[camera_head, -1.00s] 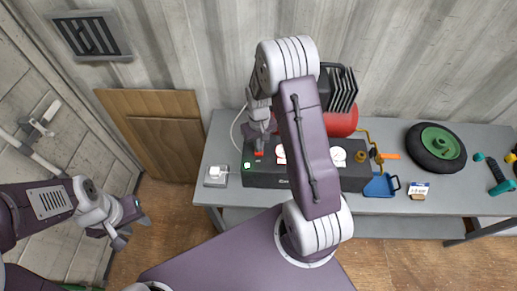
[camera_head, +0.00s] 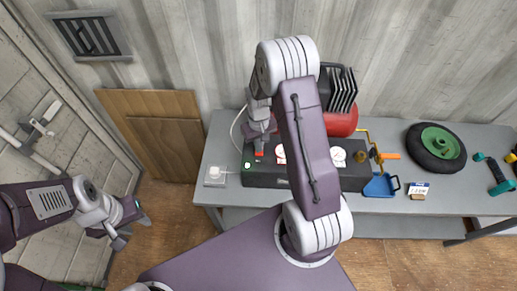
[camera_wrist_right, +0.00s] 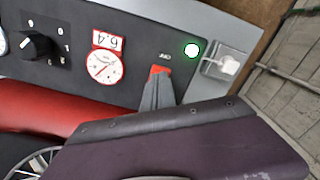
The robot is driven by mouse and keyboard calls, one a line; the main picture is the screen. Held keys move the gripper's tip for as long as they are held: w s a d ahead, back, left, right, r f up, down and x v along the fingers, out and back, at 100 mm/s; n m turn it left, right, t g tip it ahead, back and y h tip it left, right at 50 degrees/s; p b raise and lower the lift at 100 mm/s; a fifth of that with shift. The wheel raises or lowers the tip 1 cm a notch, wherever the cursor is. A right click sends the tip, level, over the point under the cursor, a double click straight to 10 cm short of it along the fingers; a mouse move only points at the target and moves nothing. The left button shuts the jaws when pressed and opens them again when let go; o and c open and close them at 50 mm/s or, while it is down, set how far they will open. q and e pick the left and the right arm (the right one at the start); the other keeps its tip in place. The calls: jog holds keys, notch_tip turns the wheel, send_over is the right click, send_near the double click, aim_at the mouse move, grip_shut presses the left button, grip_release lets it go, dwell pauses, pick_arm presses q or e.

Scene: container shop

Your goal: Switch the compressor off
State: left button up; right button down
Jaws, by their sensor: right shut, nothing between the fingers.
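The compressor has a black control box (camera_head: 300,178) and a red tank (camera_head: 342,124) on the workbench. Its red switch (camera_head: 259,154) is near the left end of the box and also shows in the right wrist view (camera_wrist_right: 159,69). A green lamp (camera_head: 247,165) beside it is lit, brightly so in the right wrist view (camera_wrist_right: 192,50). My right gripper (camera_head: 260,147) is shut and empty, its fingertips (camera_wrist_right: 159,78) at the red switch; I cannot tell whether they touch it. My left gripper (camera_head: 130,229) is open and empty, away from the bench at the left.
A white plug in a socket (camera_head: 215,174) lies left of the box. A gauge (camera_wrist_right: 103,66) and a black dial (camera_wrist_right: 38,45) are on the panel. A blue dustpan-like item (camera_head: 380,186), a small card (camera_head: 419,188) and a green-hubbed wheel (camera_head: 436,148) stand on the workbench (camera_head: 455,200) to the right.

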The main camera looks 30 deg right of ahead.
jog(key=shift+f+b, duration=0.75)
jog(key=shift+f, duration=0.25)
dwell(0.6)
jog(key=shift+r, duration=0.1)
notch_tip(320, 180, up, 7)
jog(key=p, duration=0.6)
